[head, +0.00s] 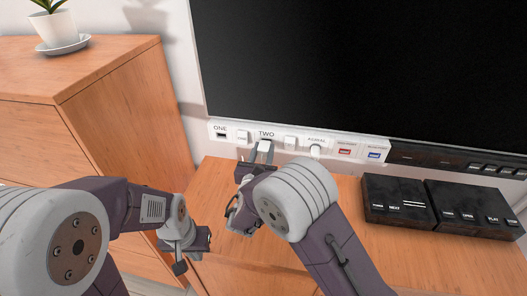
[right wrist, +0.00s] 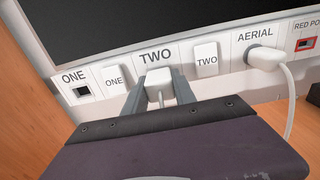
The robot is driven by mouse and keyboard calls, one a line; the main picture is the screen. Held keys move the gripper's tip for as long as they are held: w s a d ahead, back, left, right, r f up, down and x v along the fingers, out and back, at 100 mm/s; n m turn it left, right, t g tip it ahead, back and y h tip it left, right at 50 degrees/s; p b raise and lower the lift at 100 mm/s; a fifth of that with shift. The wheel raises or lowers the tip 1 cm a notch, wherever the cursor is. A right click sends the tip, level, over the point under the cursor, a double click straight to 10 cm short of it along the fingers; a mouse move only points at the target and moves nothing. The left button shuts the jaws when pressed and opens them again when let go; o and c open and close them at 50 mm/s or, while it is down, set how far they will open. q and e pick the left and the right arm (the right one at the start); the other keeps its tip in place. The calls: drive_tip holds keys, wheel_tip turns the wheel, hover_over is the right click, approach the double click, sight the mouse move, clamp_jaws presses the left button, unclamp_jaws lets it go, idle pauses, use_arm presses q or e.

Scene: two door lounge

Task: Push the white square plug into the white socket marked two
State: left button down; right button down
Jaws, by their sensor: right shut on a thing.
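The white square plug (right wrist: 158,80) is held between the two grey fingers of my right gripper (right wrist: 158,88), with a grey cable coming off its near face. In the head view the plug (head: 264,147) is at the white panel, just under the TWO label. The socket marked two (head: 266,139) is mostly hidden behind the plug; I cannot tell whether the plug is in it or just in front. My right gripper (head: 261,153) also shows in the head view. My left gripper (head: 183,262) is low at the left, away from the panel; its jaw opening is unclear.
Black boxes (head: 397,202) stand right on the wooden top. A wooden cabinet (head: 110,75) is at left.

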drive_tip(key=shift+w, duration=0.4)
drive_tip(key=c, duration=0.9)
unclamp_jaws()
drive_tip(key=shift+c, duration=0.2)
drive_tip(key=s+a, duration=0.1)
drive_tip(key=s, duration=0.8)
drive_tip(key=shift+a, duration=0.3)
